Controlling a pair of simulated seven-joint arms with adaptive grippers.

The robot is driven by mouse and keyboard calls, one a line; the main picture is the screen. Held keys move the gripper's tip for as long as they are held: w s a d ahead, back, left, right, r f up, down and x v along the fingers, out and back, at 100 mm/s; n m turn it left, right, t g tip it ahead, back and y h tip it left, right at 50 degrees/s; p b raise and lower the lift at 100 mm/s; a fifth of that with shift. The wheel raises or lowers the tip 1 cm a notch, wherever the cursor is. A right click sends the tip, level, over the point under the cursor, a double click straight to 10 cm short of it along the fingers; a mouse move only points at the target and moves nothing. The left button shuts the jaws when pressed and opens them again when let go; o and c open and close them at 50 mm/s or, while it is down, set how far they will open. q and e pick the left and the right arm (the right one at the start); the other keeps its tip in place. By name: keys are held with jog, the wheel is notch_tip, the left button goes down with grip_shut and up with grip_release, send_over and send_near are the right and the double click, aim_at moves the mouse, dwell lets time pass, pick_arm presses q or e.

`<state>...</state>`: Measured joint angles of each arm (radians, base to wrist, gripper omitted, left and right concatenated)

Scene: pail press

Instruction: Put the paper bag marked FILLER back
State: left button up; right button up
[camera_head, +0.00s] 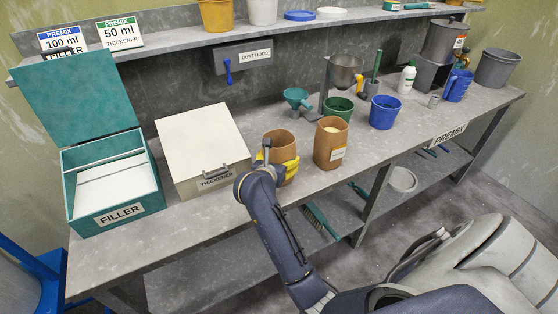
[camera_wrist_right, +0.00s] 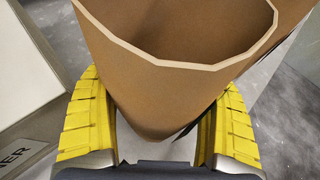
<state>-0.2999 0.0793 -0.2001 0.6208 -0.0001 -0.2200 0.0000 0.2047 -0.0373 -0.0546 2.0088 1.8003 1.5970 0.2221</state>
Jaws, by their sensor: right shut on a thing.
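My right gripper (camera_head: 278,168) has its yellow fingers shut around a brown paper bag (camera_head: 278,140), upright near the bench's front edge. In the right wrist view, the fingers (camera_wrist_right: 158,125) press on both sides of this bag (camera_wrist_right: 175,75); its open top shows only bare brown inner wall. No marking on it is visible, so I cannot tell whether it is the FILLER bag. A second paper bag (camera_head: 331,148) stands just right of it, with pale powder inside and a small label too small to read. My left gripper is not in view.
A teal bin marked FILLER (camera_head: 119,212) stands open at the left, lid up, with white content. A closed bin marked THICKENER (camera_head: 205,150) is beside the held bag.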

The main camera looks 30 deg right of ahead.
aim_at(279, 158)
jog(key=shift+f, duration=0.1)
jog(key=o, duration=1.5)
jog(key=shift+r, duration=0.2)
jog(key=v, duration=0.7)
jog(key=shift+s+a, duration=0.15)
jog(key=shift+s, duration=0.05)
